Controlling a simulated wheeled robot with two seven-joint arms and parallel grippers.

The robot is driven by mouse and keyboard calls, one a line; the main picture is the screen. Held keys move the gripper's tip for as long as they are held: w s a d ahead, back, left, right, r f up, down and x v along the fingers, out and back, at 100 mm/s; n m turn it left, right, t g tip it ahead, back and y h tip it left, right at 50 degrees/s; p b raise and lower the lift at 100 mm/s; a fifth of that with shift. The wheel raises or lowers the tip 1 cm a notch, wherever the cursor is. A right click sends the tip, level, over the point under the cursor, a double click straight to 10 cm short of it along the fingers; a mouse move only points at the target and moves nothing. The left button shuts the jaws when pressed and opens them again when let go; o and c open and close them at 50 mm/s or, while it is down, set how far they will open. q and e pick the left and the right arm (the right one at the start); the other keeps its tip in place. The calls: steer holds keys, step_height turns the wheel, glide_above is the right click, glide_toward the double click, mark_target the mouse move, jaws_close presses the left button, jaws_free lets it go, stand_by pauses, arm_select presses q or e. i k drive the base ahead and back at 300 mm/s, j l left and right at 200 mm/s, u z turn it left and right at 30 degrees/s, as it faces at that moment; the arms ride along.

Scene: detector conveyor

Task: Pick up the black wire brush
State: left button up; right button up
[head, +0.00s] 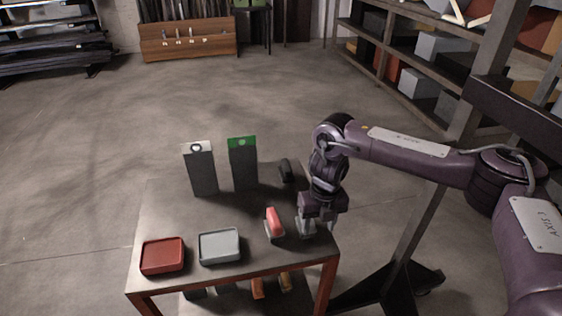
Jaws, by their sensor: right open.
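A small black object (286,171), which looks like the black wire brush, stands on the table (168,212) near its back right edge. I cannot make out its bristles. My right gripper (317,227) points down over the table's front right corner, in front of the black object and apart from it. Its jaws are open. Grey parts show at its fingertips, and I cannot tell whether anything lies between them. My left gripper is out of view.
A red-handled tool (274,222) stands just left of my right gripper. A red tray (162,256) and a grey tray (220,247) lie at the front left. Two tall dark boxes, one white-topped (202,172) and one green-topped (243,168), stand at the back.

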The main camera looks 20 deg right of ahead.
mark_target(286, 170)
steer(key=i, duration=1.1)
